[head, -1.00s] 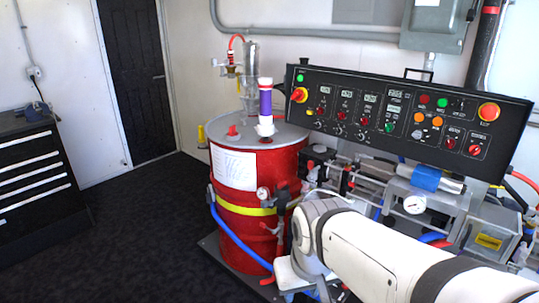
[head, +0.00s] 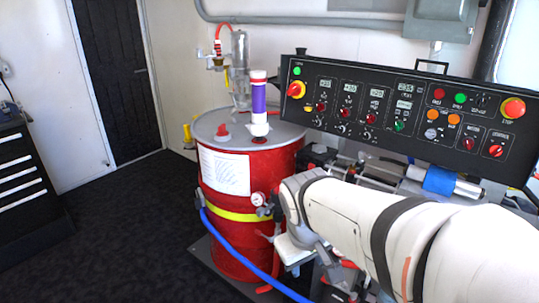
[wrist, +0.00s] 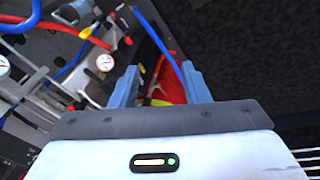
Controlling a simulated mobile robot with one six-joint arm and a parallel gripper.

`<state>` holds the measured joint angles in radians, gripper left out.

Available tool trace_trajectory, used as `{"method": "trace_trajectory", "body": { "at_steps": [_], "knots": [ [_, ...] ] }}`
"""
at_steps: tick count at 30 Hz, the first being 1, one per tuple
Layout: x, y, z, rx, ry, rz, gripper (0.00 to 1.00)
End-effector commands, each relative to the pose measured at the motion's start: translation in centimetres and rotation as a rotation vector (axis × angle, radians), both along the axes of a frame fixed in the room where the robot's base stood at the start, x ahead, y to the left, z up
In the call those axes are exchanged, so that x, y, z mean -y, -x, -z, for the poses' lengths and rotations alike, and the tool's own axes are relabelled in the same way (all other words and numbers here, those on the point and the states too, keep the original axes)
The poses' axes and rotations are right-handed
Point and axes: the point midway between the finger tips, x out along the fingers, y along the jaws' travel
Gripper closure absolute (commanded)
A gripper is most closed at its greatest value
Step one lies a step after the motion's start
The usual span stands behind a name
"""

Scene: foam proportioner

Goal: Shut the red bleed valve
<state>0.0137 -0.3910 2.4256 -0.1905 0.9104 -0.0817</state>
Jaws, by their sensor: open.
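My gripper (wrist: 159,72) is open in the wrist view, with its two blue-grey fingers apart and nothing held between them. Red and yellow surfaces, apparently the drum, show behind the gap. In the head view my gripper's pale body (head: 297,250) is low, in front of the red drum (head: 228,258) at its right side; its fingers are hidden there. I cannot single out the red bleed valve with certainty. A small red part (wrist: 128,41) shows beside the pipework, left of the fingers in the wrist view. A round gauge (head: 258,199) sits on the drum's side near the fittings.
A blue hose (head: 240,247) curves across the drum's front; it also runs close to the fingers in the wrist view (wrist: 155,35). A black control panel (head: 405,115) overhangs pipework at right. Open dark floor (head: 110,235) lies left of the drum.

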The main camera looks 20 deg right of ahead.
Motion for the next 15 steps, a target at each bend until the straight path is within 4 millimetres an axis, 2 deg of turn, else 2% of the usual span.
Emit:
{"method": "trace_trajectory", "body": {
  "at_steps": [1, 5, 9, 11, 15],
  "knots": [
    [1.5, -1.7, 1.6, -0.026, 0.088, -0.075, 0.58],
    [6.0, -7.2, 2.9, -0.113, 0.374, -0.32, 0.58],
    [10.4, -14.1, 3.7, -0.239, 0.693, -0.585, 0.58],
    [12.0, -17.4, 4.0, -0.301, 0.83, -0.695, 0.58],
    [14.5, -25.1, 4.7, -0.468, 1.144, -0.934, 0.58]
  ]
}}
